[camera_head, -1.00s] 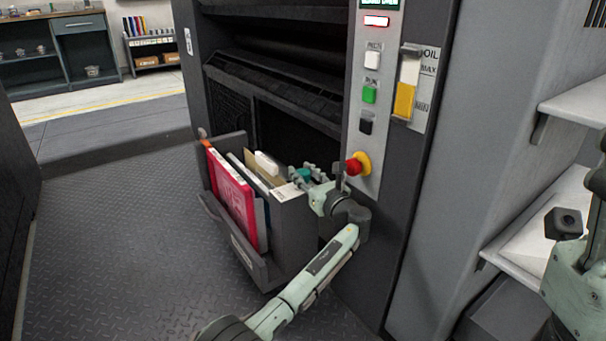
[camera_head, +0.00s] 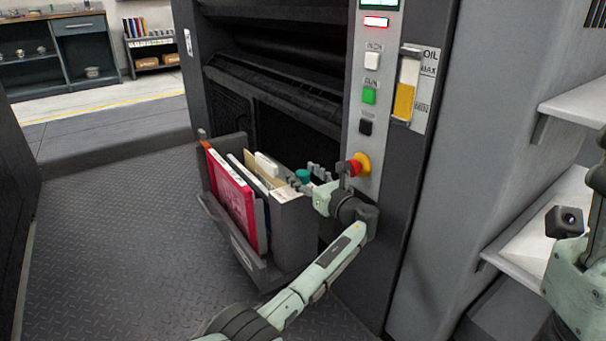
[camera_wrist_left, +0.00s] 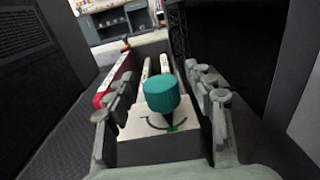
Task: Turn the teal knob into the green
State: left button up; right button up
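The teal knob (camera_head: 302,176) stands at the machine end of the open drawer in the head view. In the left wrist view the knob (camera_wrist_left: 161,95) sits upright on a pale block with a dark arc. A small green mark (camera_wrist_left: 177,126) shows on the arc, just right of the knob's base. My left gripper (camera_wrist_left: 163,100) is open, one finger on each side of the knob, with visible gaps. In the head view the left gripper (camera_head: 312,178) is just beside the knob, partly hiding the block. Only my right wrist part shows at the right edge; its fingers do not show.
The drawer (camera_head: 296,235) holds a red binder (camera_head: 232,195) and several upright folders. A red and yellow stop button (camera_head: 360,165) is on the panel just above my left wrist. White shelves (camera_head: 520,250) stand at the right. The floor at left is clear.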

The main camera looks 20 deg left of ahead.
pick_arm(q)
jog(key=v, duration=1.2)
